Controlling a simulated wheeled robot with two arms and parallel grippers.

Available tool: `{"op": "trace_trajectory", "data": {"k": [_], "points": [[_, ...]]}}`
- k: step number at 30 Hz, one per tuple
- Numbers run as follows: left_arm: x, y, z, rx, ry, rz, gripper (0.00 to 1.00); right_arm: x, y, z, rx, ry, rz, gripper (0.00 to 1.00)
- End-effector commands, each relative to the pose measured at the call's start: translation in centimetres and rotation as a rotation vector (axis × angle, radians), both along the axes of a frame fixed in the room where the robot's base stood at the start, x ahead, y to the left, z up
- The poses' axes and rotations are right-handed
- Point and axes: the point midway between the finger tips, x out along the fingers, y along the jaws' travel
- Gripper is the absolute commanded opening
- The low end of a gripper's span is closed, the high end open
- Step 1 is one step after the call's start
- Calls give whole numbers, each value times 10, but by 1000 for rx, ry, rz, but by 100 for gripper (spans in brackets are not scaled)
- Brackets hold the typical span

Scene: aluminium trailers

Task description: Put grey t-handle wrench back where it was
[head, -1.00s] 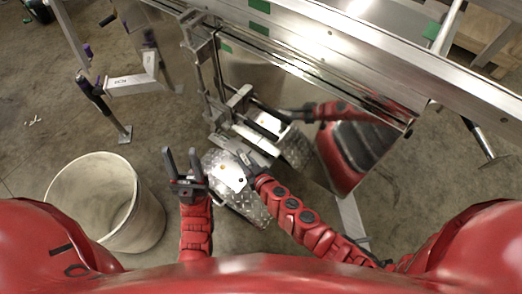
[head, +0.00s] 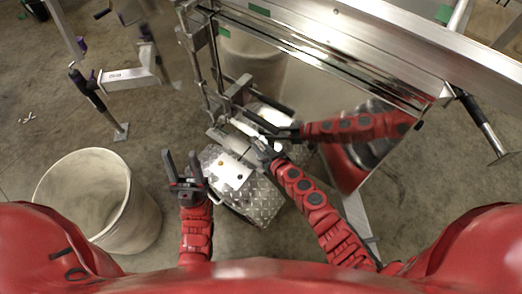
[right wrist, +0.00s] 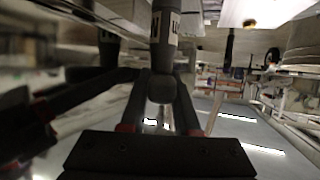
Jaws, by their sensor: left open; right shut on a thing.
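In the right wrist view my right gripper (right wrist: 163,80) is shut on a dark grey rod with a rounded end, taken to be the grey t-handle wrench (right wrist: 162,91). A pale label shows higher on its shaft. In the head view my right gripper (head: 263,147) is at the trailer's aluminium side, just above the tread-plate box; the wrench is hard to make out there. My left gripper (head: 182,168) is open and empty, fingers up, left of the box. Where the wrench rests, if anywhere, cannot be told.
The tread-plate box (head: 258,198) has a pale panel (head: 229,171) with coloured buttons. The shiny trailer side (head: 310,95) mirrors my right arm. A white bin (head: 88,195) stands at left. A metal leg (head: 92,102) stands beyond it. Concrete floor lies open between.

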Motion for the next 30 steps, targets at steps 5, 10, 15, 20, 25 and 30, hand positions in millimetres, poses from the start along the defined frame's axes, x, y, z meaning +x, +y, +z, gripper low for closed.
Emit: {"op": "trace_trajectory", "data": {"k": [5,10,15,20,25,30], "points": [[0,0,1,0,-1,0,50,0,-1,0,-1,2,-1,0],[0,0,1,0,-1,0,50,0,-1,0,-1,2,-1,42],[0,0,1,0,-1,0,50,0,-1,0,-1,2,-1,42],[0,0,6,0,-1,0,50,-6,-4,5,-2,1,-1,42],[0,0,19,0,-1,0,50,-28,-18,15,-4,4,-3,42],[0,0,29,0,-1,0,50,-56,-34,29,-2,2,1,42]]}}
